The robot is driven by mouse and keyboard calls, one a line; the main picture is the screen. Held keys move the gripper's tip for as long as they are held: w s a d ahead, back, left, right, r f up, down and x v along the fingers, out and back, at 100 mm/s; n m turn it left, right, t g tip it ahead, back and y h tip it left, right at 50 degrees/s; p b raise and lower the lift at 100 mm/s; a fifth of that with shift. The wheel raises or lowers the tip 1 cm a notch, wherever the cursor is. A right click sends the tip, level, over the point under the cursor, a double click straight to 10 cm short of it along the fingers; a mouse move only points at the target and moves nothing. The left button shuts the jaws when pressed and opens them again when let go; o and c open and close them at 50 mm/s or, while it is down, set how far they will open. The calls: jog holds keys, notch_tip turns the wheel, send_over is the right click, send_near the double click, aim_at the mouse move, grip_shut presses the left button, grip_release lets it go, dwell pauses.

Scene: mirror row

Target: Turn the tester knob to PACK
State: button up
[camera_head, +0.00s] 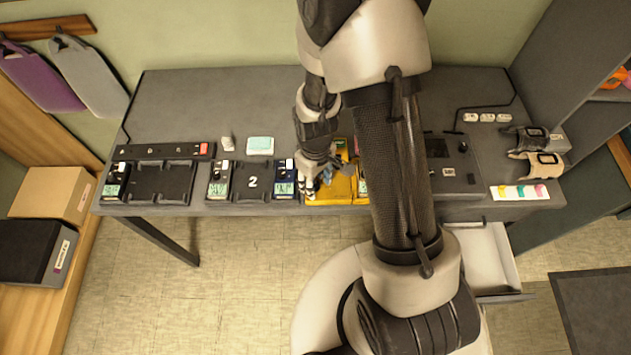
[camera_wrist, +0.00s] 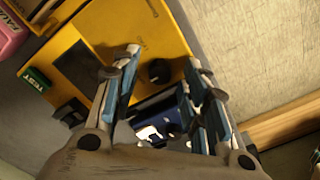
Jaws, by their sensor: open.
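The yellow tester (camera_head: 342,187) stands at the table's front edge in the head view, partly hidden by my arm. In the wrist view the tester (camera_wrist: 150,22) fills the upper middle, with a black round knob (camera_wrist: 158,71) near its edge. My gripper (camera_wrist: 166,68) is open, its two blue-padded fingers to the left and right of the knob in that view. I cannot tell how near the fingertips are to it in depth. No PACK mark is legible, and the knob's pointer is unclear. In the head view my gripper (camera_head: 318,180) is over the tester's left part.
A dark dock marked 2 (camera_head: 253,183) with small display units stands left of the tester. Another dock (camera_head: 160,182) is farther left. A dark blue unit (camera_wrist: 167,110) shows beneath the fingers in the wrist view. An open drawer (camera_head: 488,258) hangs below the table at right.

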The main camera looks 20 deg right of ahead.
jog(key=shift+c, duration=0.6)
grip_shut()
